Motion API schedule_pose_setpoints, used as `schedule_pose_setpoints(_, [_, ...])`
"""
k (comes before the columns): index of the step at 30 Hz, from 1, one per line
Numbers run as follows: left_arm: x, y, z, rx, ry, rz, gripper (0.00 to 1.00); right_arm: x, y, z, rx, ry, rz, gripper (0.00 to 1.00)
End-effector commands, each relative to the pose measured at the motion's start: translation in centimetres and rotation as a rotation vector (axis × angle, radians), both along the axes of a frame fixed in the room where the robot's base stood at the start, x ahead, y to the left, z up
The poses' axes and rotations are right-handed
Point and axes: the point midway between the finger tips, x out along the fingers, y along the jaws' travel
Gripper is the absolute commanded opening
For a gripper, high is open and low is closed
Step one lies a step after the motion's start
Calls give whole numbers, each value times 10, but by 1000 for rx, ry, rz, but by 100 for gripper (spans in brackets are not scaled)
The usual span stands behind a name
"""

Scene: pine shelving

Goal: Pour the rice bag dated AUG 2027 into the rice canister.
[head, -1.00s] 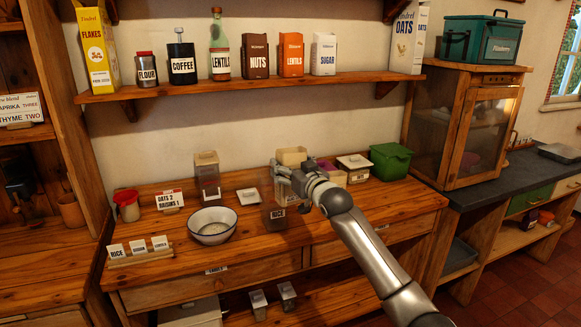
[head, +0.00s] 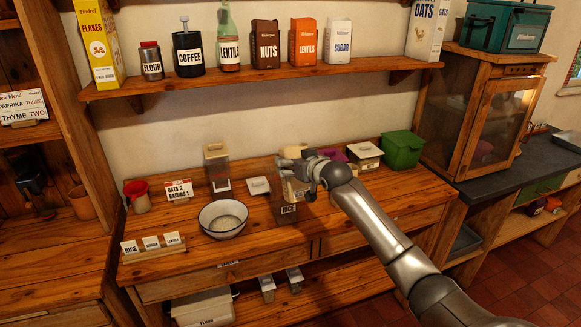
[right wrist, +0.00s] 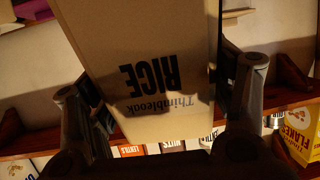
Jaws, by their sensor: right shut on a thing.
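My right gripper (head: 300,170) is shut on a cream rice bag (right wrist: 135,45), with a finger on either side of it. The bag's RICE lettering is upside down in the right wrist view; no date is legible. In the head view the bag (head: 291,190) is mostly hidden by the gripper and sits close to the clear rice canister (head: 288,211) on the counter. I cannot tell whether bag and canister touch, or whether rice is flowing. My left gripper is not in view.
A white bowl (head: 223,219) stands left of the canister, with a pale square lid (head: 258,186) behind it. A tall clear container (head: 217,170) stands farther back. A green bin (head: 402,150) is at right. A shelf (head: 260,77) with labelled packages runs above.

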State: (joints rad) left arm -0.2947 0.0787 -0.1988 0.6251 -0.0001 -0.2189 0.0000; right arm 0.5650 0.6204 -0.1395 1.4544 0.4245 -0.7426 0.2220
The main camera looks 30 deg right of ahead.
Motion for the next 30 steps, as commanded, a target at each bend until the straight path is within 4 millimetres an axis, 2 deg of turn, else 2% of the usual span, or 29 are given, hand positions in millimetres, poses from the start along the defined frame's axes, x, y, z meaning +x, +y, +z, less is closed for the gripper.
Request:
schedule_pose_setpoints(13, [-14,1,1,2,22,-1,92,1,0,3,0,-1,0,44])
schedule_pose_setpoints(30, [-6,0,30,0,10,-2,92,2,0,-15,12,102,1,44])
